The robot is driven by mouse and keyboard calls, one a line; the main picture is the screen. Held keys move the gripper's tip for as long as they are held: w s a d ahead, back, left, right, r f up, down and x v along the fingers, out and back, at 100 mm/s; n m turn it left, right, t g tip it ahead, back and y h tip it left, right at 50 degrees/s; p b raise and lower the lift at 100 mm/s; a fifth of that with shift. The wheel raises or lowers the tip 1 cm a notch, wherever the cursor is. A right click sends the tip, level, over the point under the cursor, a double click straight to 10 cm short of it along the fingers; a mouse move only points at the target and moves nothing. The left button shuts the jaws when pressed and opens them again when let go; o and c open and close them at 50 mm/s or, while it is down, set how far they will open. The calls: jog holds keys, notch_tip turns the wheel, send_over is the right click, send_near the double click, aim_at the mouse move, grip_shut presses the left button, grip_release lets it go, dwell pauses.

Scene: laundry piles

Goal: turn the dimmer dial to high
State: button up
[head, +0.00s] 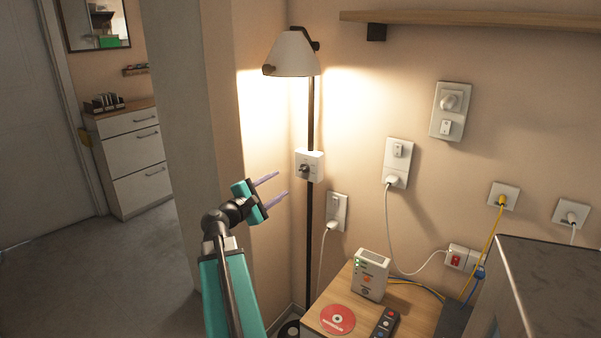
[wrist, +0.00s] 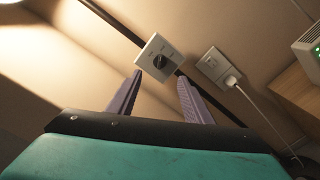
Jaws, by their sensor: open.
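A white square plate (head: 317,163) with a dark round dial (head: 304,169) sits at the floor lamp's pole. The wrist view shows the plate (wrist: 149,48) tilted, with small marks around the dark dial (wrist: 160,62); I cannot read them or the setting. My gripper (head: 281,184) is open and empty, left of and slightly below the dial, apart from it. In the wrist view, its purple fingers (wrist: 159,77) point toward the dial, which lies just beyond and between their tips. A second plate on the right wall bears a pale round knob (head: 450,101).
The lit lamp (head: 292,54) hangs above the dial on a dark pole (head: 309,220). An outlet (head: 337,210) with a plugged cord is below right. A wooden table (head: 412,302) holds a white box (head: 371,275), red disc (head: 337,319) and remote (head: 385,323). A wall corner (head: 222,110) stands left.

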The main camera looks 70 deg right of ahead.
aim_at(303, 169)
jog(key=shift+d, duration=0.15)
jog(key=shift+p+x, duration=0.35)
jog(key=shift+x, duration=6.35)
jog(key=shift+c, duration=0.3)
jog(key=c, duration=1)
